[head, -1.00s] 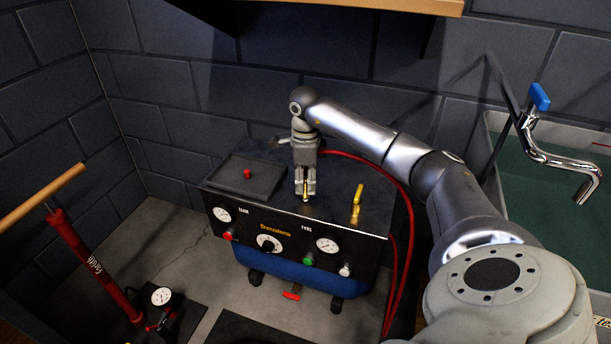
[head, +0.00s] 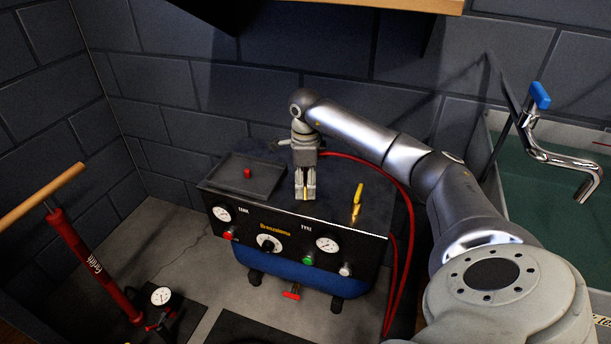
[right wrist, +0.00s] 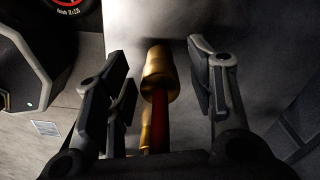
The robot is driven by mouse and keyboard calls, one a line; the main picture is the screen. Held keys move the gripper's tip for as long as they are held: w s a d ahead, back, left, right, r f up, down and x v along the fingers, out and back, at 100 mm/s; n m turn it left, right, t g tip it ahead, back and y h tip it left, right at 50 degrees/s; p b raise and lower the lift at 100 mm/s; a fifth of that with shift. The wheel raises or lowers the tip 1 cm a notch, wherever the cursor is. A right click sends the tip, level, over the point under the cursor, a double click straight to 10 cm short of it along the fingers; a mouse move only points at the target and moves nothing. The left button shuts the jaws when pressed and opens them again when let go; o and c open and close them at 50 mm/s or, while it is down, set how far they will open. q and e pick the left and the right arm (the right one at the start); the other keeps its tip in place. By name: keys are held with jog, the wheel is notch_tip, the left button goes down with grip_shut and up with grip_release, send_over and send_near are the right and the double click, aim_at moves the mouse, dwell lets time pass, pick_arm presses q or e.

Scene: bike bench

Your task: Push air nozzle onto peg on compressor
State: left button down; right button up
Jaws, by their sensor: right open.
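The compressor (head: 288,228) is a black-topped box with a blue tank on the floor by the wall. My right gripper (head: 306,194) points down at its top, near the front edge. In the right wrist view the brass air nozzle (right wrist: 158,75) lies between my open right fingers (right wrist: 165,85), with a gap on both sides. A red hose (right wrist: 159,122) runs back from it; the hose (head: 408,215) also curves down the compressor's right side. A golden upright piece (head: 357,203) stands on the top, right of the gripper. Whether a peg is under the nozzle is hidden. My left gripper is not in view.
A dark tray (head: 243,180) with a red knob sits on the compressor's left. Gauges and knobs line its front. A red floor pump (head: 95,265) stands at left, a sink with a tap (head: 560,160) at right. A wooden shelf (head: 385,4) hangs above.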

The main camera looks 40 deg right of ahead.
notch_tip(320, 180, up, 12)
dwell(0.5)
